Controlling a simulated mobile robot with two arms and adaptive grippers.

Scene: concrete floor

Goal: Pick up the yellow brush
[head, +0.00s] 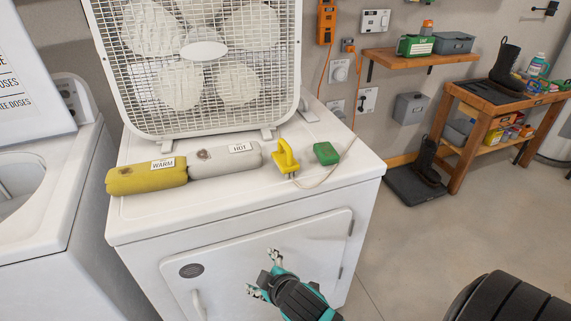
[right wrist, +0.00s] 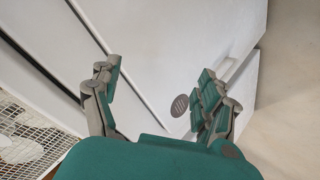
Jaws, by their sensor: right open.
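The yellow brush (head: 286,158) has a raised loop handle and sits on top of the white dryer (head: 240,205), near its middle right. My right gripper (head: 263,273) is open and empty in front of the dryer's door, below the level of the top and apart from the brush. In the right wrist view the two fingers of my right gripper (right wrist: 155,95) are spread wide with nothing between them, and white dryer panels show beyond. The brush does not show in the right wrist view. My left gripper is in neither view.
A green block-like item (head: 326,153) with a pale cord lies just right of the brush. A rolled grey towel (head: 228,160) and a yellow one (head: 145,177) lie to its left. A box fan (head: 205,55) stands behind. Open floor (head: 420,235) lies right of the dryer.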

